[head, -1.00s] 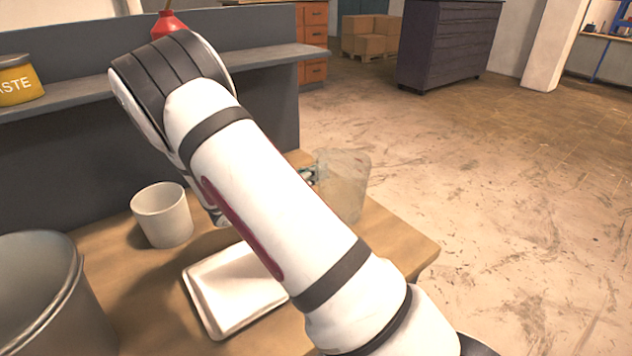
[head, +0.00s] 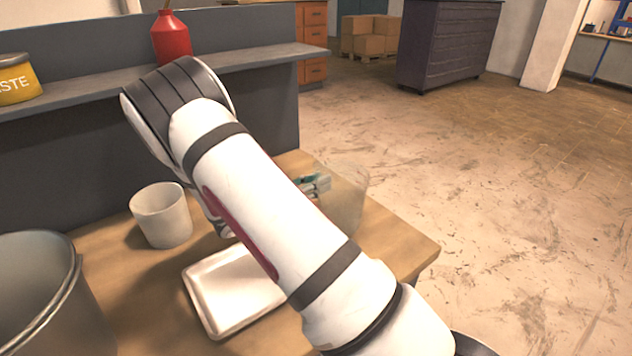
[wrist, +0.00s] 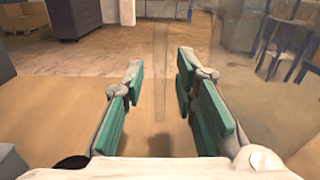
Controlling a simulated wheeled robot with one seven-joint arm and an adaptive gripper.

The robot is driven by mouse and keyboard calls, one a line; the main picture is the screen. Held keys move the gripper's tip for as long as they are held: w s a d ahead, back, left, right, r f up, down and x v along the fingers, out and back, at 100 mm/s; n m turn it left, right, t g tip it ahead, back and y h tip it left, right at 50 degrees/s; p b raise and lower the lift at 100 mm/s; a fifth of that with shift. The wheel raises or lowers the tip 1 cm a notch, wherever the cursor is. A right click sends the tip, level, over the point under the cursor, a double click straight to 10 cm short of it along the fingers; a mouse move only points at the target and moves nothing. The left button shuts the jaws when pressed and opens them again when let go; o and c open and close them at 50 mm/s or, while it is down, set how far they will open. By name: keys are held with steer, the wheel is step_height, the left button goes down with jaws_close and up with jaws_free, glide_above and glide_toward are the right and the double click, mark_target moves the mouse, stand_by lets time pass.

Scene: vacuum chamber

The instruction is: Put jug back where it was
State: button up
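The clear jug (head: 349,203) is upright over the right side of the wooden table, behind my forearm in the head view. Its base is partly hidden, so I cannot tell if it touches the table. My gripper (head: 318,185) is at the jug's left side, partly hidden by my arm. In the wrist view my gripper (wrist: 160,75) has its teal-padded fingers apart. A faint clear upright strip, seemingly the jug's handle (wrist: 161,70), stands between them with gaps on both sides.
A white tray (head: 205,300) lies in front of my arm and a white cup (head: 162,217) stands left of it. A large grey bucket (head: 35,290) is at lower left. A shelf (head: 270,60) behind holds a red bottle (head: 171,38) and a yellow waste container (head: 17,82).

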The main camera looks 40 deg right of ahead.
mark_target(320, 190)
steer(key=shift+r, duration=0.1)
steer(key=shift+a, duration=0.2)
steer(key=a, duration=1.1)
steer(key=shift+s+a+r+b, duration=0.1)
steer(key=shift+s+a+b, duration=0.1)
steer(key=shift+b, duration=0.1)
steer(key=s+r+m+g+y, duration=0.1)
steer(key=s+r+m, duration=0.1)
steer(key=s+d+r+m+g+y, duration=0.1)
steer(key=s+r+y, duration=0.1)
steer(key=s, duration=0.1)
steer(key=s+d+r+m+g+y, duration=0.1)
steer(key=s+r+m, duration=0.1)
steer(key=shift+s+r+m+g+y, duration=0.15)
steer(key=shift+s+m+g+y, duration=0.15)
steer(key=s+a+r+m+t+y, duration=0.2)
steer(key=s+a+m+y, duration=0.1)
steer(key=s, duration=0.5)
steer(key=s+a+r+m+t+y, duration=0.2)
steer(key=s+a+r+m+y, duration=0.1)
steer(key=s, duration=0.5)
steer(key=s+a+r+m+t+y, duration=0.2)
steer(key=s+a+r+m+y, duration=0.1)
steer(key=s+m+y, duration=0.4)
steer(key=shift+s+a, duration=0.7)
steer(key=shift+s, duration=0.35)
steer(key=shift+r, duration=0.1)
